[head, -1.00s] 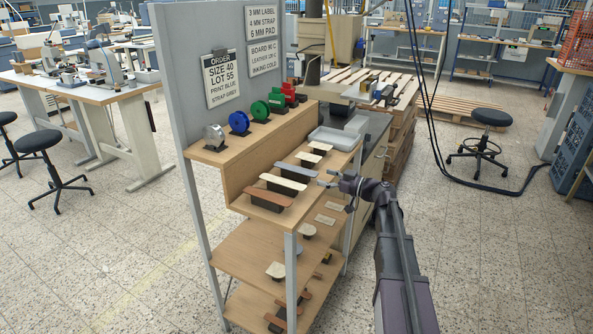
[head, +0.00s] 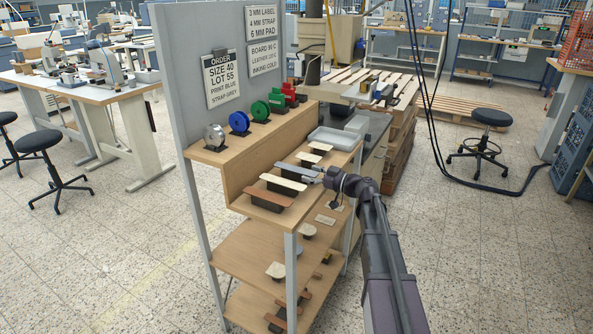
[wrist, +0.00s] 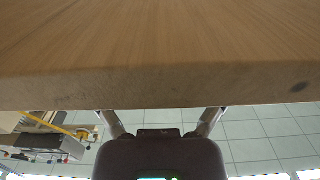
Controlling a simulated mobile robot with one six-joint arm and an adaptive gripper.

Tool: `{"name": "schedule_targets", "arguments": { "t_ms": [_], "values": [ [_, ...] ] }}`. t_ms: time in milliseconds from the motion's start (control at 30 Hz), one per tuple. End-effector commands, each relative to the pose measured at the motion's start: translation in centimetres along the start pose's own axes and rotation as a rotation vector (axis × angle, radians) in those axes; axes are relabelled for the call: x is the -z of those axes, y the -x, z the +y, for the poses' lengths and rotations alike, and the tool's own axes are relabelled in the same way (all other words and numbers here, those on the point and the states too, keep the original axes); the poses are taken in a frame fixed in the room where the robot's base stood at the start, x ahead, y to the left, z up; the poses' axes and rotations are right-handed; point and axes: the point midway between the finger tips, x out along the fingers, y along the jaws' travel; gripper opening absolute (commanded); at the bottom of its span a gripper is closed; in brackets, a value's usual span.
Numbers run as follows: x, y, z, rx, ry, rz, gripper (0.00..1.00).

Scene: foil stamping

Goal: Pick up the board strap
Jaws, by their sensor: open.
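Several flat straps lie on dark stands on the upper shelf in the head view. They include a brown strap (head: 266,192), a cream strap (head: 283,182) and a grey strap (head: 290,169). No strap is marked as board; the grey one looks the likeliest. My gripper (head: 313,174) is at the right ends of the grey and cream straps, close to the shelf's right edge. In the wrist view its two fingers (wrist: 162,113) are spread apart, their tips hidden at a wooden edge. No strap shows between them there; contact cannot be told.
The wooden edge (wrist: 160,87) fills the top of the wrist view. Behind the straps are a pale tray (head: 333,138) and a ledge with a blue roll (head: 239,122) and other rolls. An order sign (head: 222,80) asks for a grey strap.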

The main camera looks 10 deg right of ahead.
Motion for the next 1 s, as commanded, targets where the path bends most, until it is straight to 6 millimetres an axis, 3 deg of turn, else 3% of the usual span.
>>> {"name": "schedule_targets", "arguments": {
  "t_ms": [200,733,767,900,1000],
  "values": [
    [-0.01,-1.58,0.07,0.0,0.0,0.0,0.89],
    [-0.01,-1.61,0.02,0.0,0.0,0.0,0.89],
    [-0.01,-1.61,0.02,0.0,0.0,0.0,0.86],
    [-0.01,-1.61,0.02,0.0,0.0,0.0,0.47],
    [-0.01,-1.61,0.02,0.0,0.0,0.0,0.26]
  ]
}}
